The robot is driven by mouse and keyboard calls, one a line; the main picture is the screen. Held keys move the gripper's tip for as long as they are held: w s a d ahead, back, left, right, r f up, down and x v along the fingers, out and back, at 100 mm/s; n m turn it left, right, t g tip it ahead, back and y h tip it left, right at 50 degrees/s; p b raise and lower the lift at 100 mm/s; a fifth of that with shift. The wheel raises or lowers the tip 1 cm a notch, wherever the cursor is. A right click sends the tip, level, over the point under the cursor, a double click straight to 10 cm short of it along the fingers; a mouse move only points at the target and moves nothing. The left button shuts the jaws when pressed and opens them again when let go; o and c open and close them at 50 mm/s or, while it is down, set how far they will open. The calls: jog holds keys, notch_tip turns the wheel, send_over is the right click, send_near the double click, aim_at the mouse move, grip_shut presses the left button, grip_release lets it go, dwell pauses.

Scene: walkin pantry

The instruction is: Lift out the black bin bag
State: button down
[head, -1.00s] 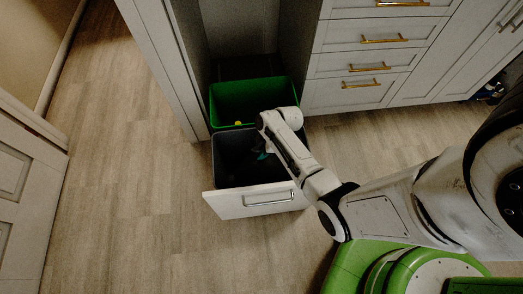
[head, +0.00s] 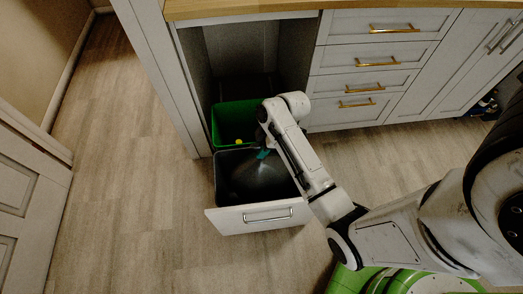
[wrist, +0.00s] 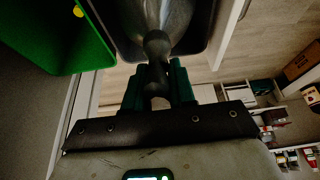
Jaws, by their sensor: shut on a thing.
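The black bin bag (head: 258,180) shows in the head view as a dark, shiny, bulging shape inside the dark bin (head: 222,187) of the pulled-out drawer. In the wrist view the bag (wrist: 168,14) narrows to a gathered neck (wrist: 157,45). My gripper (wrist: 158,78) has teal fingers shut on that neck. In the head view my gripper (head: 264,154) is at the bin's back edge, partly hidden by my arm. The bag's lower part is hidden in the bin.
A green bin (head: 228,118) with a small yellow thing (head: 239,142) stands behind the dark bin. The white drawer front (head: 230,221) with its handle closes the near side. Cabinets (head: 365,80) stand to the right. The floor at left is clear.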

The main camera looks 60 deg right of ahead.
jog(key=shift+r, duration=0.25)
notch_tip(320, 180, up, 15)
jog(key=p, duration=1.5)
jog(key=shift+p, duration=0.3)
dwell(0.5)
